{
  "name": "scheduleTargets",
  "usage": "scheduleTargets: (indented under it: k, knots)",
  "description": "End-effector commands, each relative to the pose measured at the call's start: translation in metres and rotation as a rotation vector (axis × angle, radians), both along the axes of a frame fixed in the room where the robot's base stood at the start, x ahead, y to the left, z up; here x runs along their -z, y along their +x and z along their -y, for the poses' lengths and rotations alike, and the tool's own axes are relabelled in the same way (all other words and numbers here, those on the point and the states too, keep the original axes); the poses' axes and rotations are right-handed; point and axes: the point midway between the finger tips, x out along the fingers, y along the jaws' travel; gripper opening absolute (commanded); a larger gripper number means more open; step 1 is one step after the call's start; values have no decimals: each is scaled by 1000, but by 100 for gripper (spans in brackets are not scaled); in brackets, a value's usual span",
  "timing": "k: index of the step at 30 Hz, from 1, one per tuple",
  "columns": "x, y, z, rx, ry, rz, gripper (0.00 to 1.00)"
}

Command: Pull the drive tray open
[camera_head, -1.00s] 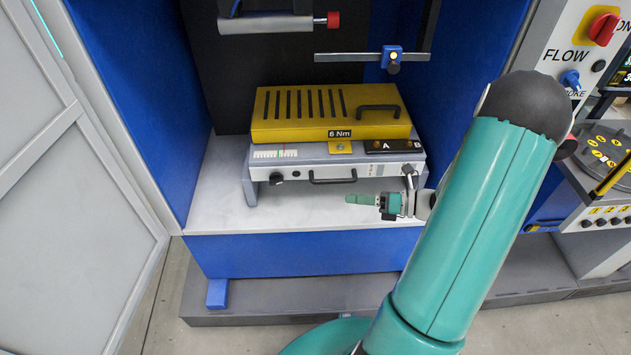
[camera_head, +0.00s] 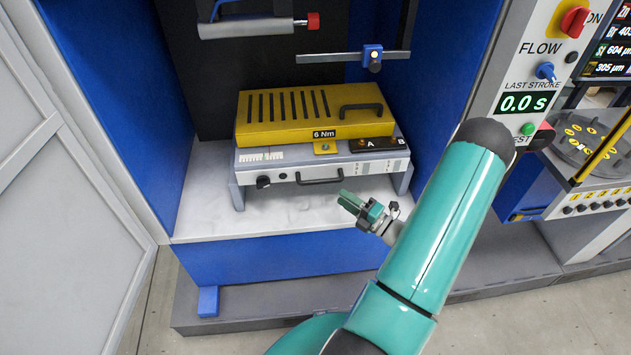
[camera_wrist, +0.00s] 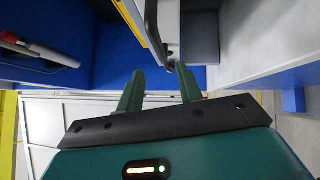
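The drive tray is a pale grey front (camera_head: 282,175) under a yellow slotted box (camera_head: 310,112) marked "6 Nm". It has a black bar handle (camera_head: 320,179) and a dark knob at its left. It appears flush with the unit above it. My gripper (camera_head: 347,199) is in front of the tray, below and right of the handle, apart from it, with its green fingers pointing up and left. In the wrist view, the two fingers (camera_wrist: 159,82) are spread with nothing between them.
The unit stands on a white bench (camera_head: 210,205) between blue walls (camera_head: 110,100). A rail with a blue clamp (camera_head: 372,57) and a grey cylinder with a red tip (camera_head: 255,27) are above. A control panel (camera_head: 535,75) is at right. The bench left of my gripper is clear.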

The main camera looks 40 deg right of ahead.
Motion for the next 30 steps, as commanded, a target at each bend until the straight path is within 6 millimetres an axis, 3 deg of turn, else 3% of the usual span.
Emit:
scheduleTargets:
  k: [9, 15, 27, 30]
  knots:
    - [-9, 65, -15, -7, -1, 1, 36]
    - [-13, 94, -22, -8, -1, 0, 36]
    - [-14, 103, -23, -6, -1, -1, 36]
    - [-14, 103, -23, -6, -1, -1, 16]
